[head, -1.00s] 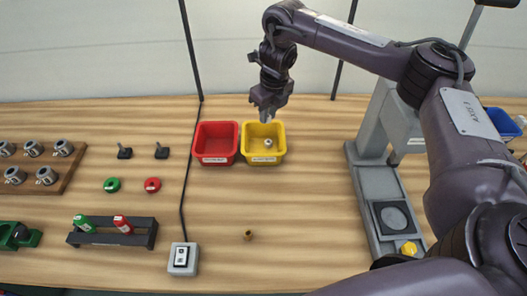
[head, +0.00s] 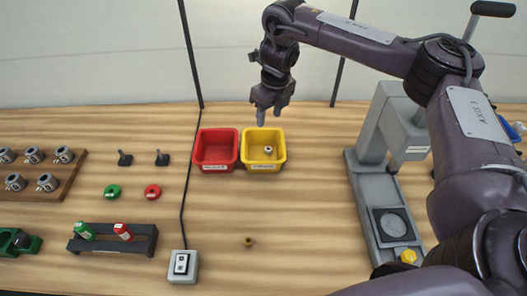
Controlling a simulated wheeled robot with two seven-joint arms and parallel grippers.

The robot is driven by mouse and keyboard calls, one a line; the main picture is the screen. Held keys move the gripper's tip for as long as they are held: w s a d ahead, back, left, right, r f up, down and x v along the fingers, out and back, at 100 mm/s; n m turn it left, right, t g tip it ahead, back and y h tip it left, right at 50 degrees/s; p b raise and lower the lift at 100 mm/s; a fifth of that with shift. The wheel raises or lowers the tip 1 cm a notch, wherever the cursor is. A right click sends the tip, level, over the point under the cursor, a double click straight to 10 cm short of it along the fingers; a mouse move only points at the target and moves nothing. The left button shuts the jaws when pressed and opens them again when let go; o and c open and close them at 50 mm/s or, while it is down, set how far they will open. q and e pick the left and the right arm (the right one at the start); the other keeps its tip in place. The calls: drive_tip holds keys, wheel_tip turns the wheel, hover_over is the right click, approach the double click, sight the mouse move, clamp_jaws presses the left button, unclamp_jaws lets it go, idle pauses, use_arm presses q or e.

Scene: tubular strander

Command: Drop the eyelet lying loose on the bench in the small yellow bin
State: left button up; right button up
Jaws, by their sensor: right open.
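The small yellow bin (head: 264,167) stands on the bench beside a red bin. A small pale, ring-like piece (head: 268,150) lies inside it. A small brass-coloured piece (head: 248,242) lies loose on the bench in front of the bins. Both are too small for me to tell for sure which is the eyelet. My right gripper (head: 268,118) is above the back edge of the yellow bin, pointing down, with its fingers apart and nothing between them. My left gripper is not in view.
The red bin (head: 215,166) adjoins the yellow one on the left. A grey press-like stand (head: 382,190) is to the right. A switch box (head: 183,266) with a black cable, a dark rack (head: 113,242) and a wooden holder (head: 62,178) are to the left. The bench's front middle is mostly clear.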

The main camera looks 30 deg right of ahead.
drive_tip(key=r, duration=0.5)
drive_tip(key=shift+s+d+p, duration=0.15)
drive_tip(key=shift+s+p, duration=0.25)
drive_tip(key=shift+f, duration=0.1)
